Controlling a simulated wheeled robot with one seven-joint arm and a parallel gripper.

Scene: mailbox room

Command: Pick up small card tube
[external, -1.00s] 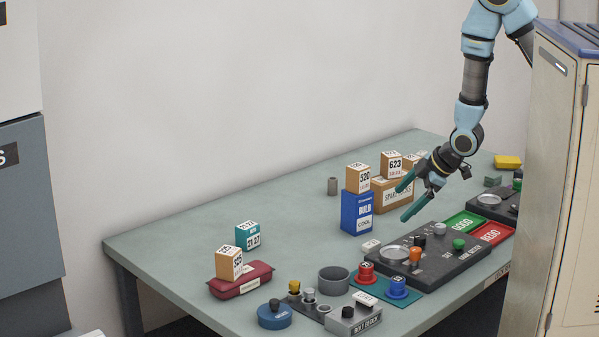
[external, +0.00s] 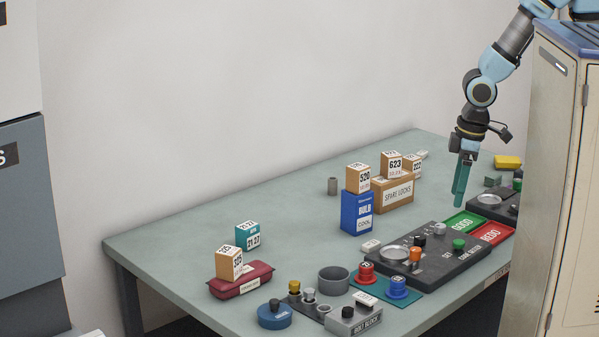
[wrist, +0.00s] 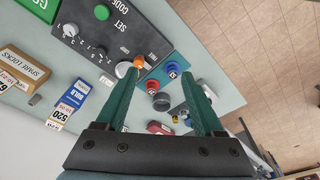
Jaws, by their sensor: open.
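My gripper (external: 460,202) points down above the right part of the table, beside the green and red pads, well to the right of the tube. In the wrist view the green fingers of my gripper (wrist: 163,78) are spread apart with nothing held between them. A small grey piece (wrist: 35,99) shows by the boxes there; I cannot tell if it is the tube.
The spare locks box (external: 393,194) and small numbered boxes stand right of the tube. A control panel (external: 432,254) with knobs lies in front. A dark red case (external: 241,280), grey bowl (external: 334,280) and buttons fill the front left. A cabinet (external: 562,190) stands at right. Bare tabletop lies left of the tube.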

